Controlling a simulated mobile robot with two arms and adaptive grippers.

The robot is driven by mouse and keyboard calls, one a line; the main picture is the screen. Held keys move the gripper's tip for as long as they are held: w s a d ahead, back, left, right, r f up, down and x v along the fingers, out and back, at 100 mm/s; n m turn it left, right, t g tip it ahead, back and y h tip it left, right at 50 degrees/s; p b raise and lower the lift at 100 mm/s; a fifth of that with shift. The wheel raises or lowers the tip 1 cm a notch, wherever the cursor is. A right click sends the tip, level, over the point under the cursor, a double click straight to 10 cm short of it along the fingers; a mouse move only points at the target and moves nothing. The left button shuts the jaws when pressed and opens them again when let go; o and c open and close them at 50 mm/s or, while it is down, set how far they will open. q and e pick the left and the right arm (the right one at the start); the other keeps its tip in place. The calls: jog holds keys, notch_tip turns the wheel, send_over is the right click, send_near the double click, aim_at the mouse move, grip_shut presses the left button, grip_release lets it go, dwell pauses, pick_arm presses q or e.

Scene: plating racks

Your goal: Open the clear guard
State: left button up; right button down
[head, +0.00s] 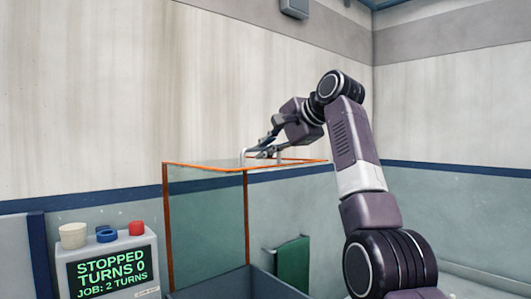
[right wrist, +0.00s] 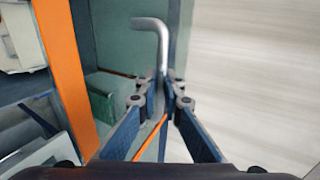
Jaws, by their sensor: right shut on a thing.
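The clear guard (head: 246,215) has orange edges and stands above a grey-blue tank (head: 265,283) in the head view. Its top lies nearly level, seen at a shallow angle. A grey bent handle (head: 243,157) stands on the top; it also shows in the right wrist view (right wrist: 149,22). My right gripper (head: 262,150) is at the top of the guard, shut on the handle, with the bent end sticking out past the fingertips. The fingers hide part of the handle. My left gripper is not in view.
A control box (head: 152,249) at lower left carries cream, blue and red knobs or buttons. Its screen (head: 112,273) reads "STOPPED TURNS 0, JOB: 2 TURNS".

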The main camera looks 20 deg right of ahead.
jog(key=shift+f, duration=0.2)
jog(key=c, duration=2.3)
grip_release()
jog(key=shift+w+a, duration=0.1)
jog(key=shift+c, duration=0.2)
jog(key=shift+w, duration=0.1)
jog(key=shift+r, duration=0.1)
jog(key=v, duration=1.2)
